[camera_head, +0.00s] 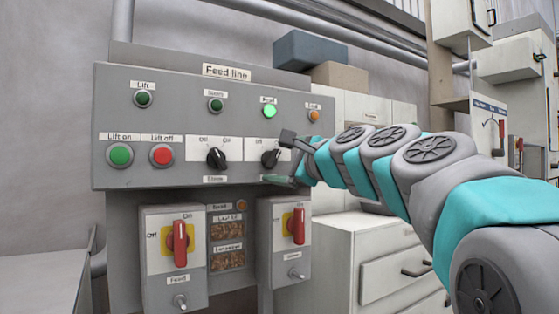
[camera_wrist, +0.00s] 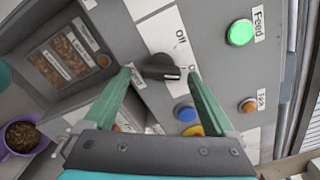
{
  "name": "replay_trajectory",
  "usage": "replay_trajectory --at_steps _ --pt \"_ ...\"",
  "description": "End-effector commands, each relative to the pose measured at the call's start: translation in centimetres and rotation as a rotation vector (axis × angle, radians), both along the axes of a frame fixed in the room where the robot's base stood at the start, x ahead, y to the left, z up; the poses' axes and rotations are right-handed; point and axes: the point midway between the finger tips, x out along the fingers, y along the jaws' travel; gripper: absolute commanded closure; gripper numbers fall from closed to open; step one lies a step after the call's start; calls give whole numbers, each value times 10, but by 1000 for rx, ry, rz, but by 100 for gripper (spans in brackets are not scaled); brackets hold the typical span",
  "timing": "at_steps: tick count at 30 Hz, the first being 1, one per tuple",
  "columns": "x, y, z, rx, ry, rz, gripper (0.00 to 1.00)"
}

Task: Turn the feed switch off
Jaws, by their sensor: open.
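A black rotary switch (camera_head: 270,158) sits at the right of the grey "Feed line" panel (camera_head: 170,85), below the lit green lamp (camera_head: 269,111). In the wrist view this black switch (camera_wrist: 160,67) has its white-marked end turned right, away from the "Off" mark (camera_wrist: 182,38). The lit lamp (camera_wrist: 241,33) there is labelled "Feed". My gripper (camera_head: 286,160) is open in front of the panel. In the wrist view its two green fingers (camera_wrist: 159,78) stand on either side of the knob. I cannot tell whether either touches it.
Another black switch (camera_head: 217,158) and the green (camera_head: 120,154) and red (camera_head: 162,155) lift buttons lie to the left. Two red-handled switch boxes (camera_head: 172,255) (camera_head: 285,262) project below. A purple cup of pellets (camera_wrist: 22,136) shows at left in the wrist view.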

Motion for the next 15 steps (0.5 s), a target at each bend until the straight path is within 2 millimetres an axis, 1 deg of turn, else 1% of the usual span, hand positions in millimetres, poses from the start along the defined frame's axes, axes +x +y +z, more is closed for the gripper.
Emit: replay_trajectory --at_steps 8,11,15 --pt "2 2 1 -1 -2 0 10" --pt "2 2 1 -1 -2 0 19" --pt "2 2 1 -1 -2 0 35"
